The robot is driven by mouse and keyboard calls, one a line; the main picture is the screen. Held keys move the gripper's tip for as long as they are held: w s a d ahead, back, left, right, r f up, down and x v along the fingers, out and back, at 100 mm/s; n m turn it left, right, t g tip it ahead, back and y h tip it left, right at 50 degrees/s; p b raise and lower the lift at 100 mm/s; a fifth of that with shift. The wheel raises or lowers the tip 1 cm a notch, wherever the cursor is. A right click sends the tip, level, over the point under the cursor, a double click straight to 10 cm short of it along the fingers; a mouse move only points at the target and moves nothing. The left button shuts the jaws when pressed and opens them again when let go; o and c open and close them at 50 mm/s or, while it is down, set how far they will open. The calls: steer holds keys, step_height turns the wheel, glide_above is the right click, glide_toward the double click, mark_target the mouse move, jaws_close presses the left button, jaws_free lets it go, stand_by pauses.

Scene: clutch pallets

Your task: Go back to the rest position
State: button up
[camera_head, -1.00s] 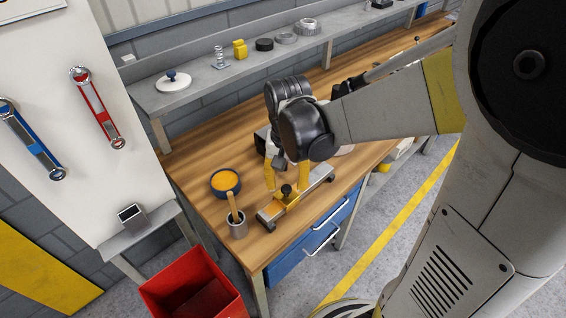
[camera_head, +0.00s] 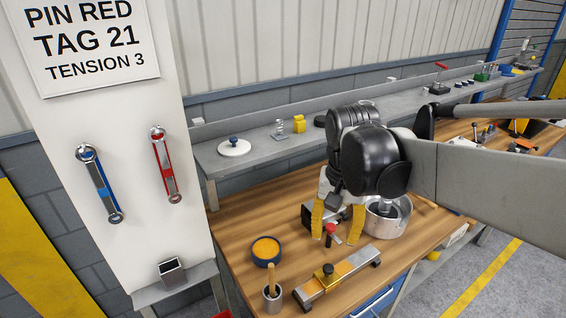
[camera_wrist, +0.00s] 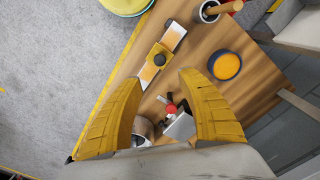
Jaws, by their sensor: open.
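My gripper (camera_head: 337,226) is open, with its two yellow fingers pointing down above the wooden bench and nothing between them. In the wrist view its fingers (camera_wrist: 160,82) are spread wide. A metal bar fixture (camera_head: 345,272) with a yellow clamp and black knob (camera_head: 327,269) lies on the bench in front of the gripper, apart from it. The clamp also shows beyond the fingers in the wrist view (camera_wrist: 158,58). A small red-knobbed piece (camera_head: 330,230) stands by the fingers. My arm comes in from the right and hides part of the bench.
A metal pot (camera_head: 395,224) stands just right of the gripper. A blue bowl with orange contents (camera_head: 266,262) and a grey cup with a brush (camera_head: 272,302) stand at the bench's left end. A shelf (camera_head: 255,153) runs behind. Blue and red wrenches hang on the white panel (camera_head: 135,185).

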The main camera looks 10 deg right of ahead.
steer(key=s+a+f+n+t+b, duration=0.1)
steer(key=s+n+t, duration=0.4)
steer(key=s+t, duration=0.1)
steer(key=shift+s+a+t, duration=0.3)
steer(key=shift+s+t, duration=0.05)
steer(key=shift+t, duration=0.15)
